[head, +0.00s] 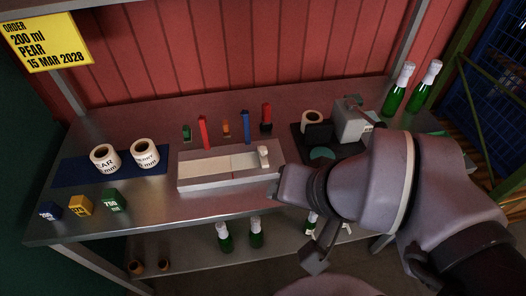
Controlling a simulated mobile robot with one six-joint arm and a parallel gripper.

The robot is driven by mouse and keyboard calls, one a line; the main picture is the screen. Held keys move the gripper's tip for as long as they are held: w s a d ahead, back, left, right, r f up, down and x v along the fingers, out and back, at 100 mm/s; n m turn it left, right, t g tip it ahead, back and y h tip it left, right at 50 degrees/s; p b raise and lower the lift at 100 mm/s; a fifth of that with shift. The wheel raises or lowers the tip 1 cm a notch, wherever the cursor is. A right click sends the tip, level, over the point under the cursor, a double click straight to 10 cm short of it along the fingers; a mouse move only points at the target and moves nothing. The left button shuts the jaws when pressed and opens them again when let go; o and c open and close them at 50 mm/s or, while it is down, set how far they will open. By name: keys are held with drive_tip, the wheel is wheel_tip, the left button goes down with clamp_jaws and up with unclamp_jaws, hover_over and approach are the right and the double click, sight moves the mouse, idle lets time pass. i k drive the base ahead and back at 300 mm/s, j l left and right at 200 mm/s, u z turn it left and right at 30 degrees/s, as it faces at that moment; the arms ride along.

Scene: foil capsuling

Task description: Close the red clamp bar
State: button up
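Two upright red bars stand behind the long pale grey block (205,181) on the steel bench. The left red bar (204,132) rises near the block's back edge. The right red bar (267,113) has a dark foot. I cannot tell which one is the clamp bar. An upright blue bar (246,127) stands between them, with a small orange piece (226,128) and a green piece (187,132) nearby. My gripper (313,260) appears low in front of the bench, below my wrist, apart from both red bars. Its fingers are not clear, and no held thing shows.
A white machine (353,120) on a dark mat stands right of the block. Green bottles (393,98) stand at the back right. Label rolls (104,158) on a blue mat and coloured cubes (81,205) occupy the left. More bottles (256,233) stand on the lower shelf.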

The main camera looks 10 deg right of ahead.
sight(202, 120)
drive_tip(key=i+j, duration=0.2)
drive_tip(key=j, duration=0.15)
drive_tip(key=i+j, duration=0.2)
drive_tip(key=j, duration=0.15)
drive_tip(key=i+j, duration=0.2)
drive_tip(key=j, duration=0.15)
